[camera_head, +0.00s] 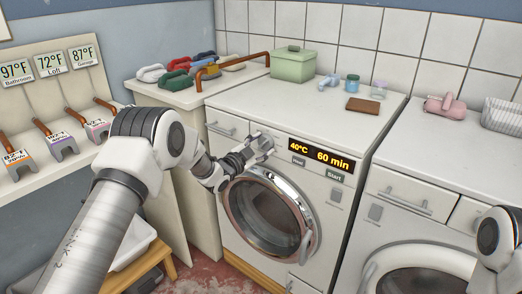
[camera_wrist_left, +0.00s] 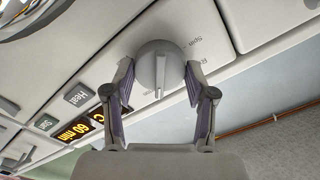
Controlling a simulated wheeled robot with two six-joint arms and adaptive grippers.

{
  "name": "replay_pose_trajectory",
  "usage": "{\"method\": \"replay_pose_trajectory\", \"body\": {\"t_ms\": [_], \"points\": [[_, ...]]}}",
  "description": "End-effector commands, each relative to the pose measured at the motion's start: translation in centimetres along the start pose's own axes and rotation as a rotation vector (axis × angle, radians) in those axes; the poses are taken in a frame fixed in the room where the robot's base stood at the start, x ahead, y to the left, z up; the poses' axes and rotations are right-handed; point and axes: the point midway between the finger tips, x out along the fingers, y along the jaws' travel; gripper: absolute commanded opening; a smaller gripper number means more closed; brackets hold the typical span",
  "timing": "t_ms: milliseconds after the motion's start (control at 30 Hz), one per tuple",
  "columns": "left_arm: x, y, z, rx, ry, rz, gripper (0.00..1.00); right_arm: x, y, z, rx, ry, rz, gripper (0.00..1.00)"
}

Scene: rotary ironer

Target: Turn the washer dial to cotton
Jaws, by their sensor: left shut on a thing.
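The washer (camera_head: 310,190) stands in the middle of the head view with its round door closed. Its display (camera_head: 321,156) reads 40°C and 60 min. The grey round dial (camera_wrist_left: 160,62) shows at the top middle of the left wrist view, with a raised pointer ridge. My left gripper (camera_head: 259,147) is at the washer's front panel, left of the display. In the left wrist view its two fingers (camera_wrist_left: 158,76) are shut on the dial from both sides. Labels beside the dial are partly cut off or hidden, so the chosen setting cannot be read. My right gripper is out of view.
Heat and Start buttons (camera_head: 334,176) sit below the display. A second machine (camera_head: 420,200) stands to the right. A green box (camera_head: 293,66), small cups and a brown block (camera_head: 363,105) are on the washer top. Several coloured irons (camera_head: 175,79) lie on the left counter.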

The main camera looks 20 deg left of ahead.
Motion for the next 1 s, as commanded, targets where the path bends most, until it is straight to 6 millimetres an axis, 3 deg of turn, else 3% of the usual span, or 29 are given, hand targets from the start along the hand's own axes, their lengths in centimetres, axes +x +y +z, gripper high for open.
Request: {"method": "replay_pose_trajectory", "body": {"t_ms": [700,733,800,1000], "points": [[0.03,-0.12,-0.07,0.104,0.001,-0.002,0.21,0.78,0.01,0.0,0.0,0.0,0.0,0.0],[0.03,-0.13,-0.07,0.104,0.001,-0.002,0.59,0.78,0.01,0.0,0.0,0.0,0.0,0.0],[0.03,-0.12,-0.07,0.104,0.001,-0.002,0.82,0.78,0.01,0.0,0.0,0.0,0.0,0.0],[0.01,-0.08,-0.04,0.104,0.001,-0.001,0.82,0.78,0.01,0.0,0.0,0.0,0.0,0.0]]}}
